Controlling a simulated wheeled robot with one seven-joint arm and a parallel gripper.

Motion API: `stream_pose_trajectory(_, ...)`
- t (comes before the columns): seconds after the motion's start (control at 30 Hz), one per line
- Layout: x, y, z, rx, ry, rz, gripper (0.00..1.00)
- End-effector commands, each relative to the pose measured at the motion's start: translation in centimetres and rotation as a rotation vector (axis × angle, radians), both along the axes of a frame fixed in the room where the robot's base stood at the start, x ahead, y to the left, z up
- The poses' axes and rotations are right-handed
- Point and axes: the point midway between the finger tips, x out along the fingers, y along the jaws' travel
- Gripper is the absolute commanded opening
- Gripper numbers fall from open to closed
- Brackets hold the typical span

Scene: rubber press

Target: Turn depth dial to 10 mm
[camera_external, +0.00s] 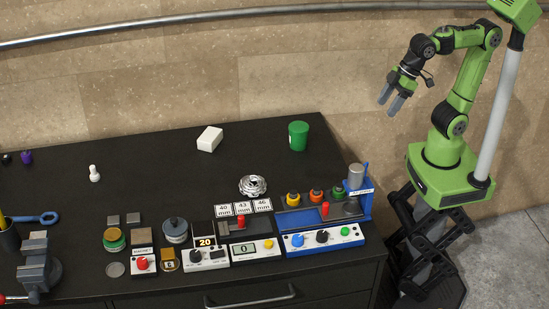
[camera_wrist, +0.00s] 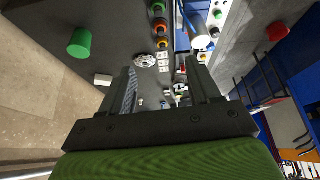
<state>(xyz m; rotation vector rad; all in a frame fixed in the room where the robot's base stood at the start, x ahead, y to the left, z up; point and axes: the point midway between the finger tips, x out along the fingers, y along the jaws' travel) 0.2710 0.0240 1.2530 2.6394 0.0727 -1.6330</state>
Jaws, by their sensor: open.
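The blue press station (camera_external: 367,205) stands at the right end of the black table. Another black knob (camera_external: 196,255) sits on a panel below a display reading 20. My gripper (camera_external: 391,103) is open and empty, raised to the right of the table, well apart from the panels. In the wrist view its fingers (camera_wrist: 164,82) point toward the table.
A green cup (camera_external: 298,136), a white block (camera_external: 210,139) and a silver ring part (camera_external: 252,186) stand behind the panels. Orange, red and green pieces line the press station. A vise (camera_external: 38,268) is at the far left. The table's back middle is mostly clear.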

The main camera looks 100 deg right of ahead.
Motion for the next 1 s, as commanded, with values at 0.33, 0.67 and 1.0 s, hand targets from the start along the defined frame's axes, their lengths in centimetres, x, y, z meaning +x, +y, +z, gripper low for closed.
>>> stream_pose_trajectory(0.33, 16.5, 16.4, -11.8, -0.05, 0.058, 0.12, 0.62)
stream_pose_trajectory(0.67, 19.0, 20.3, -16.1, -0.061, 0.06, 0.134, 0.62)
stream_pose_trajectory(1.0, 22.3, 20.4, -24.1, -0.061, 0.062, 0.134, 0.62)
